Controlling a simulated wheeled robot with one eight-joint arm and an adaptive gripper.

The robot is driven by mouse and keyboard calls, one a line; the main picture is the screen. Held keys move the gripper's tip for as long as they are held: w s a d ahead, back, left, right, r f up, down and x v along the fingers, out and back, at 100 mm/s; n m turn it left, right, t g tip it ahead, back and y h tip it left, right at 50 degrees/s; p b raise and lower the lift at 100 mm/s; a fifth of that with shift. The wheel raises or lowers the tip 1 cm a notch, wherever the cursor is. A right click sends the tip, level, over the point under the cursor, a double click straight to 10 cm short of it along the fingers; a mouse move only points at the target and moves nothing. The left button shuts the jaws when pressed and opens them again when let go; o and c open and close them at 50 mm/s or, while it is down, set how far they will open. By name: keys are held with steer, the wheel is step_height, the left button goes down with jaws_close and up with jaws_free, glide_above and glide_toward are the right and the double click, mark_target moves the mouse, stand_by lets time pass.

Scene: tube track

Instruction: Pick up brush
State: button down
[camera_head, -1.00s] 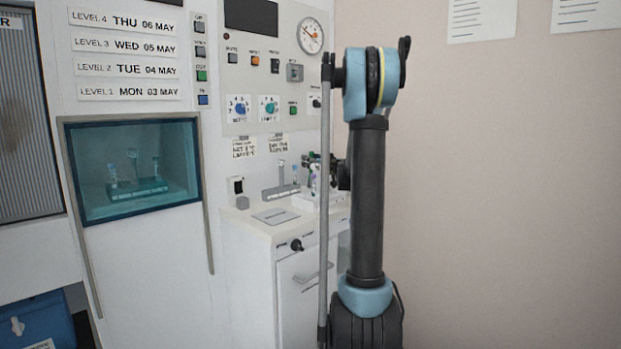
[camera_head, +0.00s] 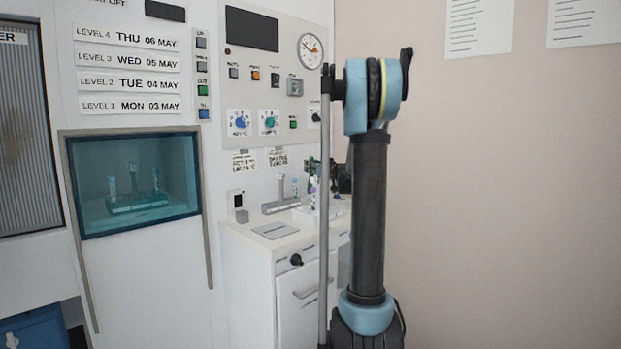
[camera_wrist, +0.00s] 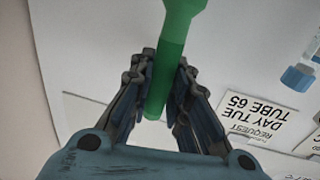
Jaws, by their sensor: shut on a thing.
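A green rod-like thing, which looks like the brush (camera_wrist: 173,55), stands between my fingers in the wrist view. It is wider at the top and narrows toward its lower end. My gripper (camera_wrist: 165,92) is shut on it, with dark finger linkages on both sides. In the head view my gripper (camera_head: 324,172) is small and partly hidden behind my arm and a grey upright bar. It is above the white counter (camera_head: 243,230) near several tubes. What it holds is hard to make out there.
A tube with a blue cap (camera_wrist: 298,77) and a printed card (camera_wrist: 262,112) are to the right in the wrist view. In the head view a tube rack (camera_head: 313,212) and a grey stand (camera_head: 280,205) are on the counter. A wall panel (camera_head: 275,95) rises behind.

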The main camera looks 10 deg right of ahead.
steer(key=r+v, duration=0.3)
steer(key=v, duration=1.5)
steer(key=shift+r, duration=0.25)
